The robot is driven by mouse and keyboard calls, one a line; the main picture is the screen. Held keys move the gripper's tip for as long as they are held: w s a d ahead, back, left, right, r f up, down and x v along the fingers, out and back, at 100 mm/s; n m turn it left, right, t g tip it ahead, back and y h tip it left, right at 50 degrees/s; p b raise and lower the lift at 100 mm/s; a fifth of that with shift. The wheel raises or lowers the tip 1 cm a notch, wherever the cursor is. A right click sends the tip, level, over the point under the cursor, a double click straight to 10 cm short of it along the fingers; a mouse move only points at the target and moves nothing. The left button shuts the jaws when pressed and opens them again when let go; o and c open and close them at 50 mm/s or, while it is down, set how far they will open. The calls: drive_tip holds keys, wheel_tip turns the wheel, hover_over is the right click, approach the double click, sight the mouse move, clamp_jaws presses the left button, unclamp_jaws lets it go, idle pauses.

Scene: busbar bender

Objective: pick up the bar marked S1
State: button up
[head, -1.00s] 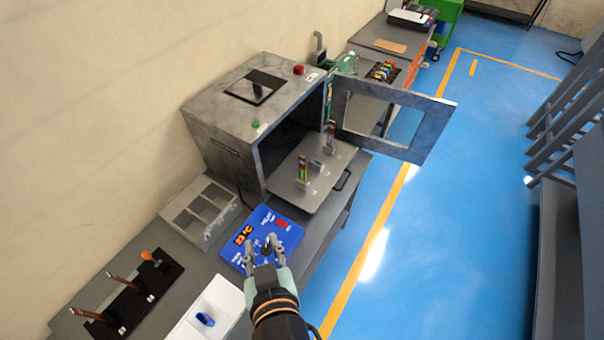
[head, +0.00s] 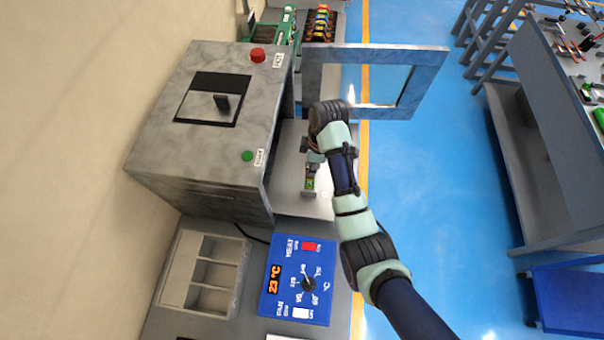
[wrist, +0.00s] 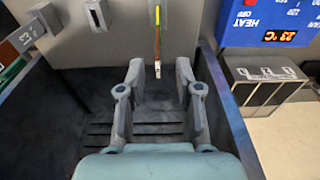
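In the head view my arm hides most of the gripper and part of the tray.
The grey oven (head: 215,120) stands left of my arm, its windowed door (head: 432,80) open beyond my wrist. An empty-looking slot holder (wrist: 97,15) stands beside the bar. A blue control panel (head: 298,278) reads 23 °C.

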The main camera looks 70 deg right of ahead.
hover_over(310, 181)
drive_tip(key=f, duration=0.5)
drive_tip(key=shift+w+f+p, duration=0.2)
drive_tip(key=shift+f+p, duration=0.1)
clamp_jaws()
